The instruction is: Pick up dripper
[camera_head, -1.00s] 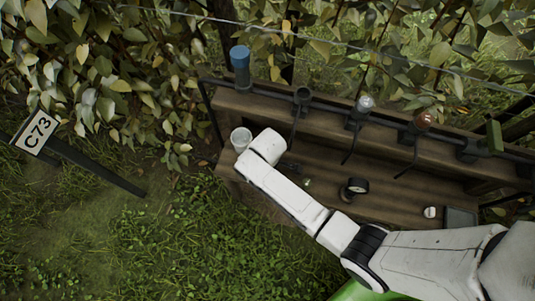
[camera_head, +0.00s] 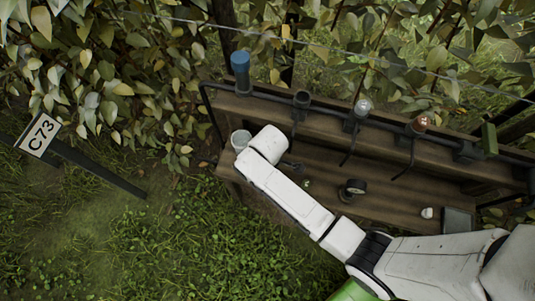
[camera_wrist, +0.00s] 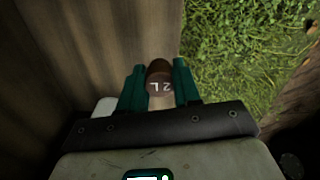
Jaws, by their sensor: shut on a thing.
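In the wrist view, the dripper (camera_wrist: 159,72) is a small brown piece with a rounded top and pale "2L" lettering. My gripper (camera_wrist: 159,80) has dark green fingers, one on each side of the dripper, and is shut on it. The dripper's lower part is partly hidden by the gripper body. Whether it touches the wood cannot be told. In the head view, my white arm reaches over the left end of the wooden bench (camera_head: 330,213) and hides the fingers and the dripper.
A blue-topped cylinder (camera_head: 240,70), a clear bulb (camera_head: 363,107) and a reddish bulb (camera_head: 421,123) line the raised back shelf. A round dark gauge (camera_head: 354,187) sits mid-bench. A C73 sign (camera_head: 39,133) stands left on grass.

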